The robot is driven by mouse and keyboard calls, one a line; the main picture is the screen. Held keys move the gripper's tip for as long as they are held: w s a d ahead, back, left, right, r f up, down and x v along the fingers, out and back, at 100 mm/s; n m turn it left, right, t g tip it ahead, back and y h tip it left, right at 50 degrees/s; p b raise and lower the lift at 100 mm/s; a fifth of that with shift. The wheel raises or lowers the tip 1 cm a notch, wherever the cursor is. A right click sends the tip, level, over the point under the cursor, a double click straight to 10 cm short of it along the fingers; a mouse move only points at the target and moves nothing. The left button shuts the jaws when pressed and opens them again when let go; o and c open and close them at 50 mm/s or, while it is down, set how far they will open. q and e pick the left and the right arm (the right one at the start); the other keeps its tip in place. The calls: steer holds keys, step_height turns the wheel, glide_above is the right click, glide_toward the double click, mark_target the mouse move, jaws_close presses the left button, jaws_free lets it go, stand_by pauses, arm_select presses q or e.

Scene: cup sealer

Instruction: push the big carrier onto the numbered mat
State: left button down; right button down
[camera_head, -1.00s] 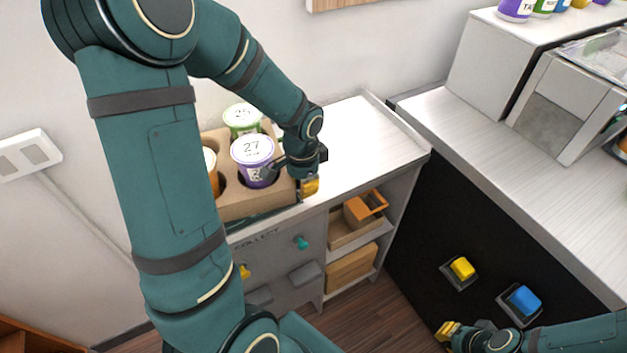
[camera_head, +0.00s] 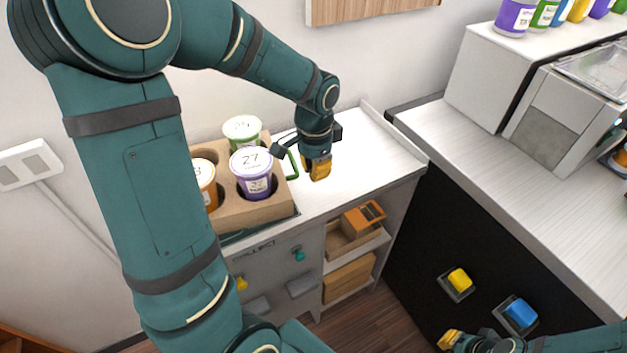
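The big carrier (camera_head: 266,209) is a brown cardboard cup holder at the left of the white counter. It holds a purple cup marked 27 (camera_head: 252,174), a green-labelled cup (camera_head: 242,129) and an orange cup (camera_head: 205,180). A dark green edge (camera_head: 246,233) shows under its front; I cannot tell whether this is the mat, and no mat number is visible. My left gripper (camera_head: 318,168) is just right of the carrier, apart from it, its yellow fingertips together and empty. My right gripper (camera_head: 450,339) is low at the bottom right, fingertips together and empty.
A green handle-like loop (camera_head: 292,165) stands at the carrier's right side. The counter (camera_head: 370,150) right of my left gripper is clear. A black-fronted bench with a yellow button (camera_head: 459,280) and a blue button (camera_head: 521,313) stands at right. My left arm hides the left side.

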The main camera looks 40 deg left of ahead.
arm_select(q)
step_height(320, 180, up, 2)
steer(key=shift+w+d, duration=0.1)
steer(key=shift+w, duration=0.05)
